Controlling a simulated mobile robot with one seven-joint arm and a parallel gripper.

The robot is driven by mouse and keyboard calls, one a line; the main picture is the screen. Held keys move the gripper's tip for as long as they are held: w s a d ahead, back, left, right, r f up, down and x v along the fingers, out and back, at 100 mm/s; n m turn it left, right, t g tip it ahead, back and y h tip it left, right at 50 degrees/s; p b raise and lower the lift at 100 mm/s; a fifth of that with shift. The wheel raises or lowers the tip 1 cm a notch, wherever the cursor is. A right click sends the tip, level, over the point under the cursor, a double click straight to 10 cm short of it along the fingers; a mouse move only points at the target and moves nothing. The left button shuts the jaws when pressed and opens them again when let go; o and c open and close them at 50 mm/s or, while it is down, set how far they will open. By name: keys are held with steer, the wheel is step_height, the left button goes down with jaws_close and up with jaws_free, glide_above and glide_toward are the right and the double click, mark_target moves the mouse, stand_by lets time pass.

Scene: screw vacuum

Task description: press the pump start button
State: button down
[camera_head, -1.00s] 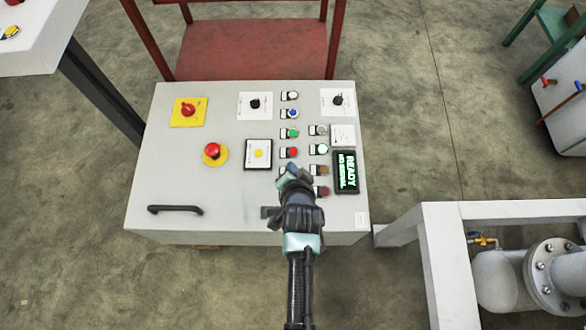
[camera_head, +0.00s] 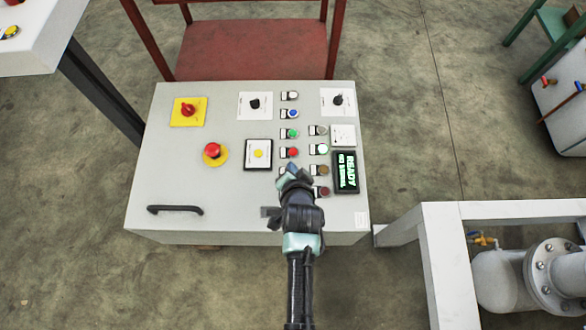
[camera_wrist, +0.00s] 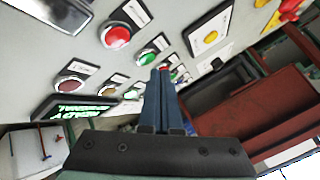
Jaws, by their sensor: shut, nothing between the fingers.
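A grey control panel (camera_head: 230,205) carries rows of small labelled push buttons. A green button (camera_head: 292,133) sits in the left column above a red button (camera_head: 292,152). A lit green button (camera_head: 321,149) sits in the right column. The labels are too small to read, so I cannot tell which is pump start. My gripper (camera_head: 291,172) is shut and empty over the lower end of the left column, hiding part of it. In the wrist view its fingertips (camera_wrist: 161,74) point toward the panel, near a green button (camera_wrist: 147,57); contact cannot be told.
A green-lettered display (camera_head: 345,172) reads READY. A red emergency knob (camera_head: 212,150), a red rotary switch (camera_head: 187,110) and a dark handle (camera_head: 175,210) are on the panel's left. A white frame (camera_head: 440,250) with pipework stands at right. A red table (camera_head: 250,50) stands behind.

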steer(key=shift+f, duration=0.15)
steer(key=shift+f, duration=0.3)
steer(key=shift+f+b, duration=0.45)
steer(key=shift+b, duration=0.05)
stand_by(0.6)
stand_by(0.4)
steer(key=shift+r+p, duration=0.85)
steer(key=shift+p, duration=0.1)
step_height(320, 180, up, 5)
steer(key=p, duration=0.5)
